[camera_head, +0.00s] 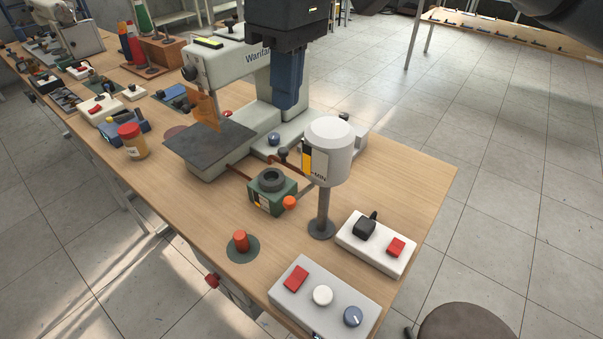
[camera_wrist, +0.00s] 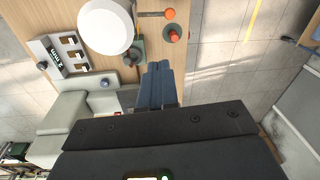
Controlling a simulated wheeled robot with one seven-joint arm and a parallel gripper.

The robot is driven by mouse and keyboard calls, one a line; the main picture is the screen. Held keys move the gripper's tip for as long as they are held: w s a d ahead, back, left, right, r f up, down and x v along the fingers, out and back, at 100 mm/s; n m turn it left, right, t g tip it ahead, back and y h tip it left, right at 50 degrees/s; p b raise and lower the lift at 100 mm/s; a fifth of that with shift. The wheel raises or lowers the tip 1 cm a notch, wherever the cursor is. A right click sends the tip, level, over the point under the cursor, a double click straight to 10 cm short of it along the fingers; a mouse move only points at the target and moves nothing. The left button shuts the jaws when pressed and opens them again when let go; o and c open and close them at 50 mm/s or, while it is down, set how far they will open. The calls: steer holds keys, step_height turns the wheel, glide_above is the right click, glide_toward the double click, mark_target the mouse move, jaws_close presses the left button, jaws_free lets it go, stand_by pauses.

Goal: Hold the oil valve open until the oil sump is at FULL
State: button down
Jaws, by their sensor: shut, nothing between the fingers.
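My gripper (camera_head: 289,103) points down with its blue fingers together and empty. In the head view it hangs in front of the sewing machine's arm, above and left of the white tank. In the wrist view the closed fingers (camera_wrist: 160,82) point toward the green block. A white cylinder tank (camera_head: 333,140) stands on a grey post, with a yellow-black gauge strip reading MIN; its round top shows in the wrist view (camera_wrist: 105,27). The green block (camera_head: 268,192) has a round top and an orange knob (camera_head: 289,203). No label identifies the oil valve. The sump level is not readable.
The sewing machine (camera_head: 222,69) and its dark plate (camera_head: 210,147) lie behind and left. A red-orange plunger on a disc (camera_head: 240,242) and two button boxes (camera_head: 325,298) (camera_head: 376,243) are nearer. Bare wood (camera_head: 410,170) lies to the right.

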steer(key=shift+d, duration=0.15)
glide_above(300, 194)
steer(key=w+a, duration=0.2)
step_height(300, 194, down, 10)
steer(key=r, duration=0.1)
steer(key=shift+s+d+f+p, duration=0.2)
steer(key=shift+s+f+p, duration=0.05)
steer(key=shift+f, duration=0.45)
steer(key=shift+s+d+f+p, duration=0.2)
steer(key=shift+s+f+p, duration=0.1)
steer(key=shift+f, duration=0.4)
steer(key=shift+s+d+f+p, duration=0.2)
steer(key=shift+s+f+p, duration=0.05)
steer(key=shift+f, duration=0.45)
